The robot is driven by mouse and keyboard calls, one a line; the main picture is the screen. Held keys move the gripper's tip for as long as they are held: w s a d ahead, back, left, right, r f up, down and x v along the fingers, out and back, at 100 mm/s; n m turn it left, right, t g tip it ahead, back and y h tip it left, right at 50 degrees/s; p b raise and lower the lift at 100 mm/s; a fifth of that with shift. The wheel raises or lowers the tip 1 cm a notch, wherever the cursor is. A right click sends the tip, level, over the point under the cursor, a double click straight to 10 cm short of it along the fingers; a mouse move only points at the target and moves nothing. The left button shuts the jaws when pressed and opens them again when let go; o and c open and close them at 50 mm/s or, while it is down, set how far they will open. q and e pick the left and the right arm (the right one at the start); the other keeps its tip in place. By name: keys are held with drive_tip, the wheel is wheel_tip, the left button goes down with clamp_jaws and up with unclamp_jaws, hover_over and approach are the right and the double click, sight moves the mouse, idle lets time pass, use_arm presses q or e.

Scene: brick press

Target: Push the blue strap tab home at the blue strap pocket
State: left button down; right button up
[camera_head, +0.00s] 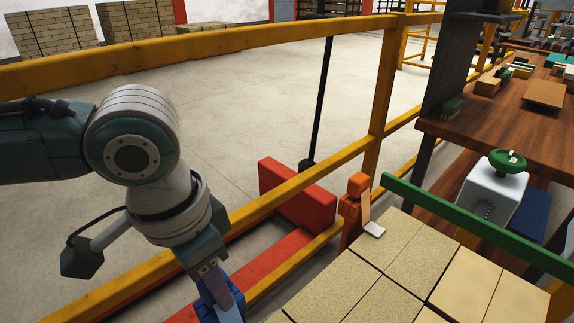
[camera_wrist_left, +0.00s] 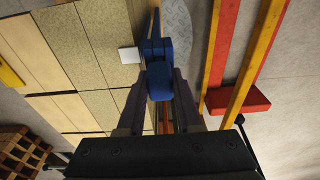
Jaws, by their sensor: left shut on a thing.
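My left gripper (camera_head: 222,293) comes in from the left and points down beside the yellow rail at the bottom of the head view. In the left wrist view its two fingers (camera_wrist_left: 160,92) are closed on a blue block (camera_wrist_left: 159,78), which looks like the blue strap tab. A second blue piece (camera_wrist_left: 155,48), seemingly the blue strap pocket, sits just beyond it. The two look touching or nearly so; how far the tab is seated cannot be told. Blue parts (camera_head: 243,300) also show beside the gripper in the head view, partly hidden and cut by the frame.
Pale bricks (camera_head: 405,250) lie close to the right of the gripper. A similar orange fitting (camera_head: 356,184) stands at their far corner. A yellow rail (camera_head: 300,183) and red beam (camera_head: 290,262) run past the gripper. A green bar (camera_head: 470,222) crosses at right.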

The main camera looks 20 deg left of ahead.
use_arm(q)
drive_tip(key=shift+f, duration=0.15)
drive_tip(key=c, duration=0.5)
unclamp_jaws()
drive_tip(key=r+p, duration=0.1)
drive_tip(key=r, duration=0.2)
drive_tip(key=r+p, duration=0.1)
drive_tip(key=r, duration=0.2)
drive_tip(key=s+r, duration=0.1)
drive_tip(key=r, duration=0.3)
drive_tip(key=shift+a+p, duration=0.25)
drive_tip(key=shift+p, duration=0.15)
drive_tip(key=s+d+r+t+h+p, duration=0.2)
drive_tip(key=s+d+r+p, duration=0.3)
drive_tip(key=d, duration=0.4)
drive_tip(key=s+a+r+n+y+p, duration=0.2)
drive_tip(key=s+a+p, duration=0.3)
drive_tip(key=s+a, duration=0.15)
wheel_tip(320, 180, up, 38)
drive_tip(key=a+p, duration=0.1)
drive_tip(key=p, duration=3.6)
